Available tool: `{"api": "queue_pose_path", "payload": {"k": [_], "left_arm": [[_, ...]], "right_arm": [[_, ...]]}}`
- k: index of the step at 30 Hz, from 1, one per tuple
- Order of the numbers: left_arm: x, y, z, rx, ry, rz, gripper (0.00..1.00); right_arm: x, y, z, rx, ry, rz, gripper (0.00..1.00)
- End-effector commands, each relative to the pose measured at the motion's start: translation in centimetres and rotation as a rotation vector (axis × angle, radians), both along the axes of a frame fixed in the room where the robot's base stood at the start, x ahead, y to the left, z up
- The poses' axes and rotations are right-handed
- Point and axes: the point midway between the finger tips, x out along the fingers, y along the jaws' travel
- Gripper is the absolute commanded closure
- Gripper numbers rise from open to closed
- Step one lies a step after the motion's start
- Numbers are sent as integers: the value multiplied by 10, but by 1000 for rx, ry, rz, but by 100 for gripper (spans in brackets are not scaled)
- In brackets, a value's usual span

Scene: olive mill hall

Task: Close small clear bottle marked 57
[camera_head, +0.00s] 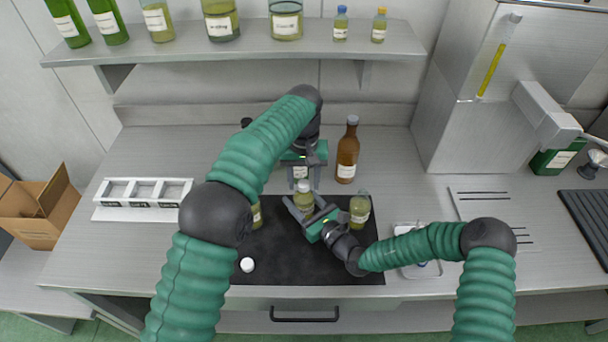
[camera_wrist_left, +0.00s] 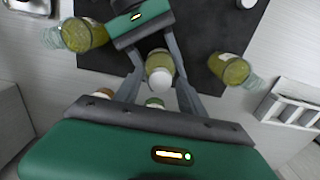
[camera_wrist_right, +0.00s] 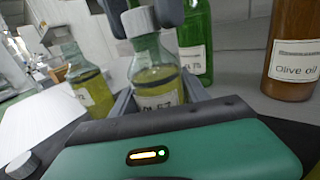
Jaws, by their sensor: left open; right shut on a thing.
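A small clear bottle of yellow-green oil (camera_head: 304,205) stands on the black mat (camera_head: 290,262); it also shows in the right wrist view (camera_wrist_right: 160,82). Its label is partly hidden, so I cannot read the full number. A white cap (camera_wrist_right: 139,20) sits on its mouth, seen from above in the left wrist view (camera_wrist_left: 159,78). My right gripper (camera_head: 312,222) is shut on the bottle's body. My left gripper (camera_head: 303,186) is open above it, its fingers on either side of the cap, apparently not gripping.
Similar bottles stand at left (camera_head: 256,215) and right (camera_head: 359,210). A loose white cap (camera_head: 247,264) lies on the mat's front left. A brown bottle (camera_head: 347,152) stands behind. A white rack (camera_head: 143,197) is at left, a small tray (camera_head: 420,268) at right. A bottle shelf (camera_head: 240,52) hangs above.

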Motion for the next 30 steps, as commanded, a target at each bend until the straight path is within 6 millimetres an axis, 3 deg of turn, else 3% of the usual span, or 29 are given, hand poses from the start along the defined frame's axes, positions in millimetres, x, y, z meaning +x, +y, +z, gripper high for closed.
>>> {"api": "queue_pose_path", "payload": {"k": [4,15,25,26,30], "left_arm": [[0,0,0,0,0,0,54],[0,0,0,0,0,0,100],[0,0,0,-1,0,-5,100],[0,0,0,-1,0,-5,67],[0,0,0,-1,0,-4,49]], "right_arm": [[0,0,0,-1,-1,-1,100],[0,0,0,0,0,-1,100],[0,0,0,-1,-1,-1,100],[0,0,0,-1,-1,-1,100],[0,0,0,0,0,-1,100]]}}
